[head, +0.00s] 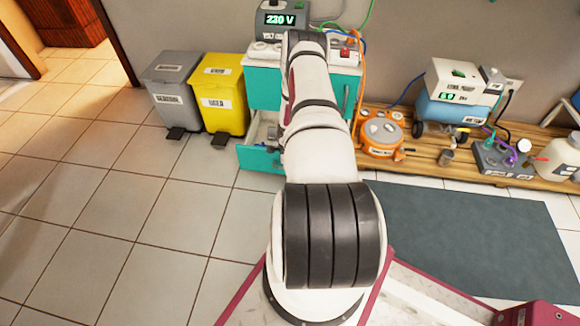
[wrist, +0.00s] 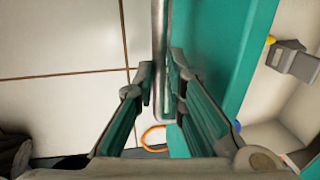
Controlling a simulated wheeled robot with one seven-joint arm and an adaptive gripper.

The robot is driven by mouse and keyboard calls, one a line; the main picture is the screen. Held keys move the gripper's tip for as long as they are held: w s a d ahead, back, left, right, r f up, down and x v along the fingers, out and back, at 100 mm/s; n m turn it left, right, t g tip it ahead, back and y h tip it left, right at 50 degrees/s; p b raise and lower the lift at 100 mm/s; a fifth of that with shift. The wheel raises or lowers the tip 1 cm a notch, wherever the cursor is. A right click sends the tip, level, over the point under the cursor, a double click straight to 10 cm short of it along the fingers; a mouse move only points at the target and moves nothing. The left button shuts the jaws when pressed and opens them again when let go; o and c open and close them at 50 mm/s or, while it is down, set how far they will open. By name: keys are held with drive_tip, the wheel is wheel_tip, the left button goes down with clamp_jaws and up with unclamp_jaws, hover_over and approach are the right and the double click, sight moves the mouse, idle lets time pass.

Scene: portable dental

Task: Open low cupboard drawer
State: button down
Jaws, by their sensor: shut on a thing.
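The low cupboard (head: 340,92) is white and teal and stands against the wall behind my arm in the head view. Its low drawer (head: 260,158) stands pulled out, with part of its pale inside showing left of my arm. In the wrist view the teal drawer front (wrist: 230,45) runs down the picture, with a metal bar handle (wrist: 159,50) along it. My gripper (wrist: 161,78) has its two fingers on either side of the handle and is shut on it. In the head view my arm hides the gripper and handle.
Grey (head: 172,90) and yellow (head: 220,95) pedal bins stand left of the cupboard. An orange round device (head: 382,136) sits on a wooden pallet (head: 425,150) to the right. Inside the drawer lies a grey item (wrist: 292,60). Tiled floor at left is clear.

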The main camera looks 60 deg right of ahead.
drive_tip(key=c, duration=1.7)
unclamp_jaws()
drive_tip(key=shift+o, duration=0.2)
wheel_tip(320, 180, up, 12)
drive_tip(key=a, duration=0.2)
drive_tip(key=shift+s+f, duration=0.15)
drive_tip(key=shift+s, duration=0.3)
